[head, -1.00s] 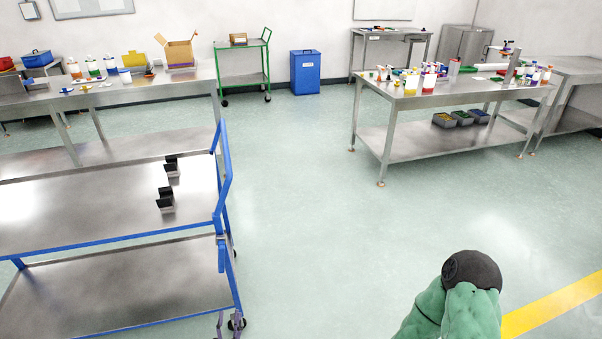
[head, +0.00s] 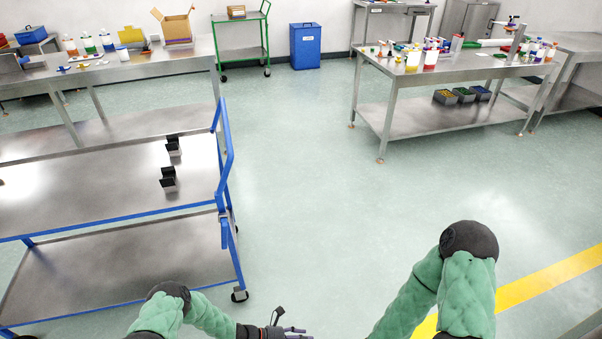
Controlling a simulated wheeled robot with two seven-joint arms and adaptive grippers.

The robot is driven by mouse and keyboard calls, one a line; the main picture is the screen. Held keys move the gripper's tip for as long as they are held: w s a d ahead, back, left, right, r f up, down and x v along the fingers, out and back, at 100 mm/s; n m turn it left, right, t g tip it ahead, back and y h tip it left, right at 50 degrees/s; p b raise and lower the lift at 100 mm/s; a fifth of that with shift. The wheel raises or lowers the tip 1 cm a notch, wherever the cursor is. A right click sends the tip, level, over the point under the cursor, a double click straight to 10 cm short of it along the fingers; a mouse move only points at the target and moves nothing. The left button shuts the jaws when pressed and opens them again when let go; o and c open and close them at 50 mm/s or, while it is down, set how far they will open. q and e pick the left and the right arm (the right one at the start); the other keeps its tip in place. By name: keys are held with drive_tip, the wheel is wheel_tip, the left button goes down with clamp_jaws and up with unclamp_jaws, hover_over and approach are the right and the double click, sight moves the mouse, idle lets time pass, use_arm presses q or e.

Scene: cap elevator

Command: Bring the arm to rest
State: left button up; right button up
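My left arm (head: 208,315) comes in at the bottom left, bent at a dark elbow. Its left gripper (head: 303,333) points right at the bottom edge, over bare floor. Purplish finger parts show, but the picture edge cuts them off and I cannot tell whether it is open or shut. I see no object in it. My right arm (head: 468,270) is bent at the lower right, its forearm running down and left out of the picture. The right gripper is out of view.
A blue-railed steel cart (head: 110,235) stands close at left, with two small black-and-white holders (head: 169,184) on top. A steel table (head: 440,74) with bottles is at back right, another table (head: 165,66) at back left. The floor (head: 310,190) between is clear.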

use_arm(q)
drive_tip(key=s+a+r+m+g+y+p, duration=0.1)
drive_tip(key=s+a+r+m+g+y, duration=0.15)
drive_tip(key=s+m, duration=0.45)
drive_tip(key=s+a+r+m+g+y+p, duration=0.15)
drive_tip(key=s+a+m+y, duration=0.3)
drive_tip(key=m, duration=0.55)
drive_tip(key=s+a+r+m+t+y, duration=0.1)
drive_tip(key=a+r+m+t+y, duration=0.1)
drive_tip(key=r+m, duration=0.7)
drive_tip(key=shift+s+a+r+m+t+p, duration=0.25)
drive_tip(key=shift+s+a+m+t+p, duration=0.2)
drive_tip(key=shift+m, duration=2.95)
drive_tip(key=shift+a, duration=0.1)
